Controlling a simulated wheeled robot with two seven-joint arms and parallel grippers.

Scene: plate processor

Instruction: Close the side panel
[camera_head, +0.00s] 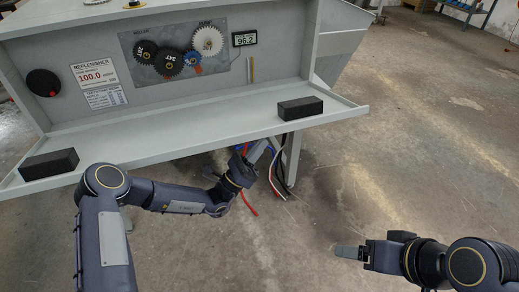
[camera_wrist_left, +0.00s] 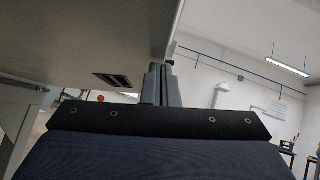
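The side panel (camera_head: 190,137) of the grey machine is folded down like a shelf, open toward me. Two black blocks sit on it, one at the left end (camera_head: 49,164) and one at the right (camera_head: 300,107). In the left wrist view the panel's underside (camera_wrist_left: 85,35) fills the upper left. My left gripper (camera_head: 258,151) is below the panel's front edge, right of its middle. Its two fingers (camera_wrist_left: 161,84) are together, close by the panel's edge; contact cannot be told. My right gripper (camera_head: 349,252) is over the floor at lower right, away from the panel.
The machine's opening shows gears (camera_head: 168,62), a small display (camera_head: 244,38) and a round black knob (camera_head: 43,82). Red, black and white cables (camera_head: 280,170) hang under the panel beside my left gripper, near a machine leg (camera_head: 293,160). The floor to the right is clear.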

